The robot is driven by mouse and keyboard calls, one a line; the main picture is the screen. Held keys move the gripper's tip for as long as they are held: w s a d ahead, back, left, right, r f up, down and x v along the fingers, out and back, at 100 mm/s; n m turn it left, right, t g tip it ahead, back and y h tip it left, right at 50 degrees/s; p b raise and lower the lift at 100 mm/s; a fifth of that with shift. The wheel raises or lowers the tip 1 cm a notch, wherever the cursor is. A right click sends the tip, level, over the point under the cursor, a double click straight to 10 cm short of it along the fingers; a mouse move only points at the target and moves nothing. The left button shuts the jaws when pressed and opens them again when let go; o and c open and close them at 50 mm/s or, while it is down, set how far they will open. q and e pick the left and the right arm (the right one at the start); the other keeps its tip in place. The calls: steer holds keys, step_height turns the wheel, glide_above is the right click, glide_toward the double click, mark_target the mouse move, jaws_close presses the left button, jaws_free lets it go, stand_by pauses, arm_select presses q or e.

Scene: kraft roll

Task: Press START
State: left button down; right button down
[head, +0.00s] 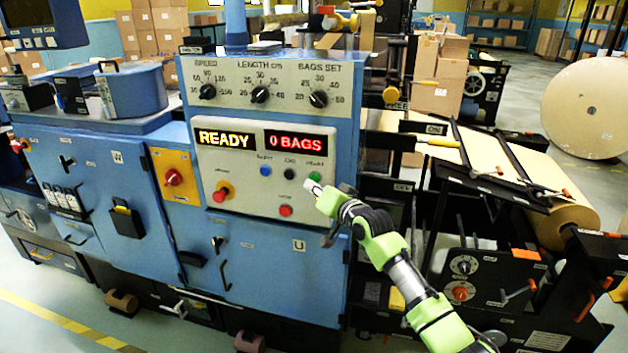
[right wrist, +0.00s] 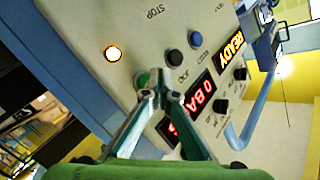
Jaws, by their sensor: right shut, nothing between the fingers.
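The control panel (head: 240,185) faces me on the blue machine. The green START button (head: 315,177) is at the right end of a row with a black and a blue button. My right gripper (head: 311,186) is shut and empty, its tips just below the green button in the head view. In the right wrist view the shut fingertips (right wrist: 160,78) are beside the green button (right wrist: 143,79) and partly overlap it. I cannot tell whether they touch. The display (head: 224,138) reads READY and 0 BAGS. My left gripper is not in view.
A red button (head: 285,211) sits below the row; a glowing button (right wrist: 113,53) shows in the right wrist view. A red mushroom button (head: 222,192) is at the panel's lower left. Several knobs, including one black knob (head: 318,99), are above. A paper roll feed (head: 562,215) stands right.

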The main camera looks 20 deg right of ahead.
stand_by(0.8)
steer(key=shift+w+d, duration=0.25)
steer(key=shift+w, duration=0.1)
